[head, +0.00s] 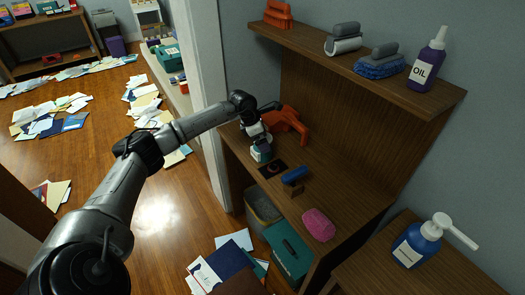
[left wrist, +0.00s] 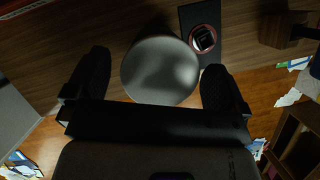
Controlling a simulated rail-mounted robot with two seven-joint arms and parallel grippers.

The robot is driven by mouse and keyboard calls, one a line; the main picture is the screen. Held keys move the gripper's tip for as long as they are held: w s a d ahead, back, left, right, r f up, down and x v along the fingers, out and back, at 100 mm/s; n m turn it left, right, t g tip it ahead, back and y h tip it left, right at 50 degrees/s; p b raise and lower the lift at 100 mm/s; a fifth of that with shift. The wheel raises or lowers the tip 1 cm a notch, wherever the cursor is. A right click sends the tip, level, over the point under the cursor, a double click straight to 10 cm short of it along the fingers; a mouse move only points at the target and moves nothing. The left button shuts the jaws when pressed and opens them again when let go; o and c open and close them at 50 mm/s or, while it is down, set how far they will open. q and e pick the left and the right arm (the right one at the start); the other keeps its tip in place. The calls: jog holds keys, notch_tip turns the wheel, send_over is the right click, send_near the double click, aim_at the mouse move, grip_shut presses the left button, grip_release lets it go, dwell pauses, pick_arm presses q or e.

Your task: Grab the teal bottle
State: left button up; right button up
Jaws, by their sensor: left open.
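The teal bottle (head: 261,151), with a pale label, stands near the left end of the desk-height wooden surface in the head view. My left gripper (head: 257,134) is directly above it and hides its upper part. In the left wrist view my left gripper (left wrist: 156,64) is open, with its two dark fingers apart. A round grey shape (left wrist: 160,72), seemingly the bottle's top, lies between the fingers, with a small gap visible at the right finger. Whether a finger touches it, I cannot tell. My right gripper is not in view.
An orange tool (head: 287,124) lies just behind the bottle. A dark pad (head: 272,168), a blue-topped block (head: 294,176) and a pink sponge (head: 319,225) lie to the right. The upper shelf (head: 310,44) overhangs the surface. A blue pump bottle (head: 416,245) stands at lower right.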

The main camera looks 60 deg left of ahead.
pick_arm(q)
jog(key=x, duration=0.2)
jog(key=shift+w+d+f, duration=0.1)
jog(key=shift+f, duration=0.25)
jog(key=shift+r, duration=0.1)
jog(key=c, duration=1)
